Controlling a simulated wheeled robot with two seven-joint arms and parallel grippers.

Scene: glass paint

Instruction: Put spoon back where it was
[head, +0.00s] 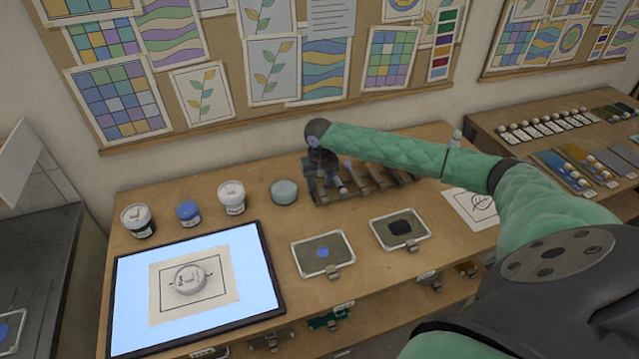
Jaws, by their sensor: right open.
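My right gripper (335,182) is over the left end of a slatted wooden rack (378,181) at the back of the table. The green arm reaches in from the right, and the gripper points down with its jaws open. I cannot make out a spoon clearly; small parts at the rack lie partly behind the gripper, and I cannot tell whether one is the spoon. My left gripper is not in view.
A lit panel (128,330) bears a paper with a round lid (189,280). Jars stand behind it: black (138,221), blue (187,212), white (231,197) and pale green (284,191). Two trays hold blue (312,268) and black (388,244) paint. A leaf drawing (470,209) lies right.

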